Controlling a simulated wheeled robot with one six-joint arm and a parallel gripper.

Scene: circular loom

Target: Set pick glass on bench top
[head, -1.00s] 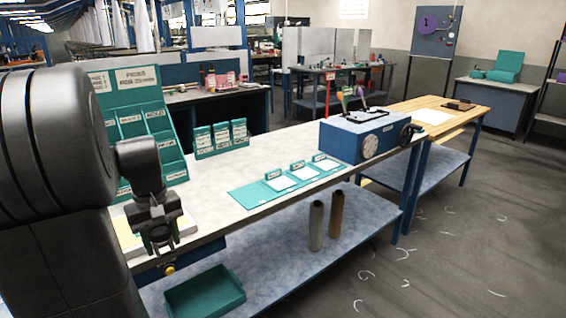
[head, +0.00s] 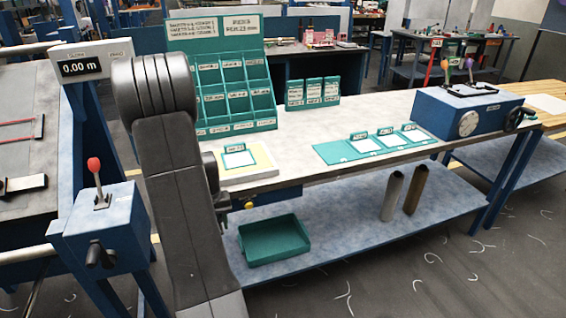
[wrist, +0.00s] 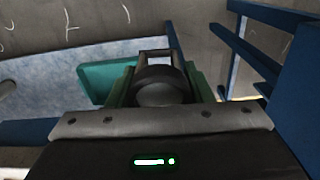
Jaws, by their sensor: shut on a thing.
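The pick glass (wrist: 157,57), a small dark piece with a square frame at its far end, sits between the jaws in the wrist view. My gripper (wrist: 158,85) is shut on it, and the jaws show to either side. In the head view my gripper (head: 223,203) is low at the bench's front edge, mostly hidden by my own arm; the pick glass cannot be made out there. The bench top (head: 310,135) is pale grey, with bare surface between the green rack and the green card strip.
A yellow-edged pad with a card (head: 242,160) lies at the bench's left end. A green bin rack (head: 235,95), label holders (head: 312,92), a card strip (head: 375,145) and a blue instrument (head: 468,110) stand on top. A green tray (head: 275,240) and tubes (head: 392,195) are on the lower shelf.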

